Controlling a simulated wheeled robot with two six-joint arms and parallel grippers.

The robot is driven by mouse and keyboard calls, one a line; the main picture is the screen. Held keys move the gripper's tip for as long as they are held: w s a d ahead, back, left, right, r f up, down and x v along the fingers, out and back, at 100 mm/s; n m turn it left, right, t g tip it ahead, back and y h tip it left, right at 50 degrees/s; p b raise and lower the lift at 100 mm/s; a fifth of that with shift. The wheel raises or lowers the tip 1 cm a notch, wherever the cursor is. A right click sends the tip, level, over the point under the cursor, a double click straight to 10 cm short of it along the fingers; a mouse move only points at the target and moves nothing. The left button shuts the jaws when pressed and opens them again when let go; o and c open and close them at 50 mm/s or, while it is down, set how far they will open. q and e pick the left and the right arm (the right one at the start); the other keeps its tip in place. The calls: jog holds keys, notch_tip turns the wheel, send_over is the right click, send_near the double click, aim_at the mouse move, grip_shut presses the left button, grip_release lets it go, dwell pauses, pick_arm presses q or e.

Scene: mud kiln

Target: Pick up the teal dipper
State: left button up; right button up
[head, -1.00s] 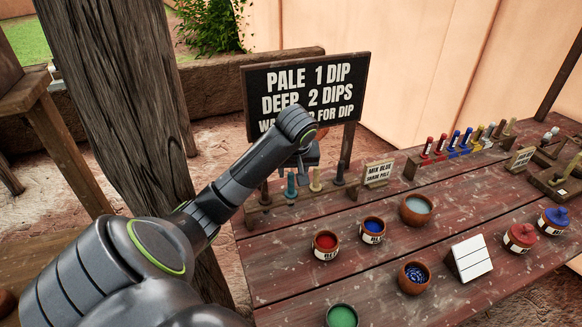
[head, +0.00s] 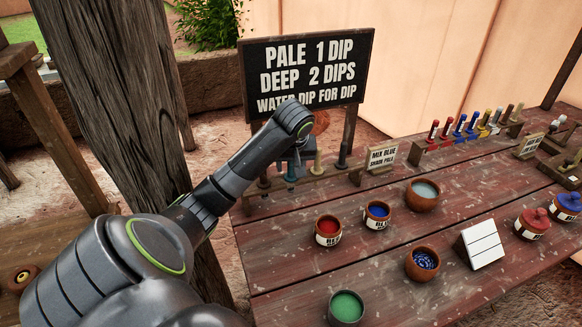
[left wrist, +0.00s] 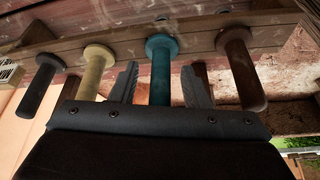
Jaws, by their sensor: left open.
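The teal dipper (head: 291,176) stands in a wooden rack (head: 318,178) at the back left of the table, partly hidden by my left gripper in the head view. In the left wrist view the teal dipper (left wrist: 161,68) shows between the two dark fingers of my left gripper (left wrist: 158,85). The fingers are open, with a gap visible on each side of the handle. A cream dipper (left wrist: 95,70) and a brown dipper (left wrist: 240,65) stand on either side of it. My right gripper is not in view.
A dark dipper (head: 342,155) stands at the rack's right end. A sign board (head: 345,60) rises behind the rack. Bowls of red (head: 328,230), blue (head: 377,214) and green (head: 346,307) stand on the table. A wooden post (head: 120,100) is at left.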

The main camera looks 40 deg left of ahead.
pick_arm(q)
jog(key=shift+f, duration=0.1)
jog(key=shift+c, duration=0.2)
grip_shut()
jog(key=shift+r, duration=0.6)
notch_tip(320, 180, up, 8)
jog(key=p, duration=0.6)
jog(key=shift+r+p, duration=0.45)
jog(key=shift+p, duration=0.2)
